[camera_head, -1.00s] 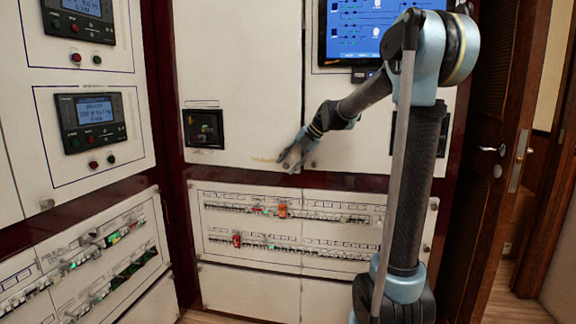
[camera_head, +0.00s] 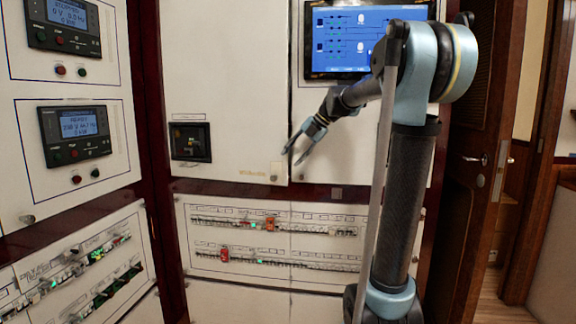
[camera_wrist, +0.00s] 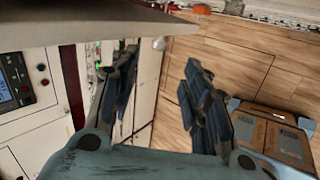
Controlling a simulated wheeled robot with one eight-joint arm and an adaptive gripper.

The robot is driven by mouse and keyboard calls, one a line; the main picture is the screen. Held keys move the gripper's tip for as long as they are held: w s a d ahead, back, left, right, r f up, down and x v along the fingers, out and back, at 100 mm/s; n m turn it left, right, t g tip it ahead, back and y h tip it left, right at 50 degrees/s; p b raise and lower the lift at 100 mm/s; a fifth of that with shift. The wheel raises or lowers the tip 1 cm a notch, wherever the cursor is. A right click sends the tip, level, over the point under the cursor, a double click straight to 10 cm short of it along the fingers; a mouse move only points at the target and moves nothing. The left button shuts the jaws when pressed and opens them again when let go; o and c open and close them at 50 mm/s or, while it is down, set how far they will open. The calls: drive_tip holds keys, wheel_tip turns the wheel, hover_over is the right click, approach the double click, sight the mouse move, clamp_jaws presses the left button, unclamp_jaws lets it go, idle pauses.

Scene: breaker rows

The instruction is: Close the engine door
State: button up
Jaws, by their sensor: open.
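No readable label marks the engine door. A white upper cabinet door (camera_head: 235,95) is at the centre of the head view, with a small yellowish label at its lower edge. A brown wooden door (camera_head: 470,150) with a lever handle stands ajar at the right. My gripper (camera_head: 292,157) is in front of the cabinet, near the lower right corner of the white door. In the wrist view my gripper (camera_wrist: 162,62) has its fingers spread with nothing between them. A pale panel (camera_wrist: 80,22) with a round knob (camera_wrist: 159,43) lies just beyond the left finger; contact is unclear.
Breaker rows (camera_head: 270,222) lie below the upper doors. A blue screen (camera_head: 365,40) is above my forearm. Another panel with displays (camera_head: 75,128) stands at the left. The wrist view shows wooden floor (camera_wrist: 225,60) and a brown box-like object (camera_wrist: 270,135) at the right.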

drive_tip(key=shift+s+d+r, duration=0.1)
drive_tip(key=shift+d+r, duration=0.2)
drive_tip(key=shift+r, duration=0.05)
drive_tip(key=shift+s+a+f, duration=0.1)
drive_tip(key=shift+s+a, duration=0.05)
drive_tip(key=shift+a, duration=0.05)
drive_tip(key=c, duration=0.9)
drive_tip(key=s+a+h, duration=0.1)
drive_tip(key=s+a+f+h, duration=0.1)
drive_tip(key=s+a+h, duration=0.1)
drive_tip(key=shift+s+f, duration=0.2)
drive_tip(key=shift+f, duration=0.1)
clamp_jaws()
drive_tip(key=s+a+r+t+h, duration=0.5)
drive_tip(key=a+r+t+h, duration=0.25)
drive_tip(key=r, duration=0.25)
approach(278, 156)
wheel_tip(278, 156, down, 2)
drive_tip(key=w, duration=0.1)
drive_tip(key=w+d+g, duration=0.1)
drive_tip(key=shift+w+f+y, duration=0.25)
drive_tip(key=shift+w, duration=0.05)
drive_tip(key=shift+w+d, duration=0.1)
drive_tip(key=shift+w, duration=0.35)
